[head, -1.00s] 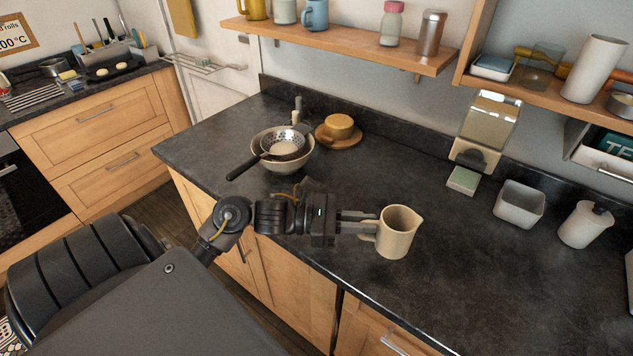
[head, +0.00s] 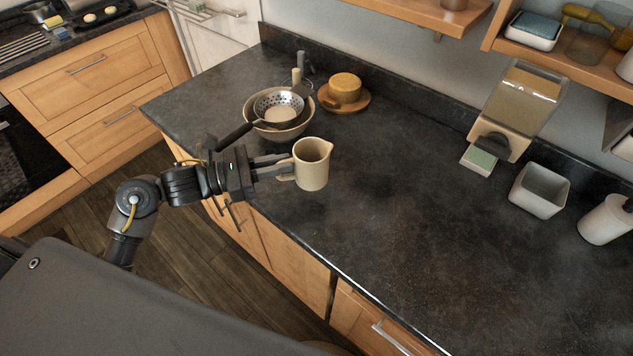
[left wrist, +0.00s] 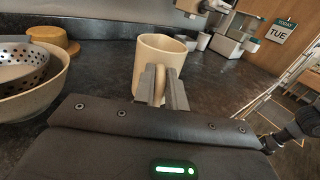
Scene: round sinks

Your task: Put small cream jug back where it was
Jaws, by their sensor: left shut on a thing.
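The small cream jug (head: 313,166) is upright, with its handle to the left and its spout to the right in the head view. My left gripper (head: 287,171) is shut on its handle. In the left wrist view the jug (left wrist: 158,58) stands straight ahead, with the handle between the two fingers (left wrist: 161,88). The jug is over or on the dark counter (head: 400,220) near its front edge; I cannot tell whether its base touches. My right gripper is not in view.
A cream bowl (head: 286,134) with a metal colander (head: 279,107) in it stands just behind the jug. A yellow-brown cake-like thing (head: 345,87) sits on a wooden board behind. A dispenser (head: 512,110) and a grey square container (head: 539,190) stand at right. The middle counter is clear.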

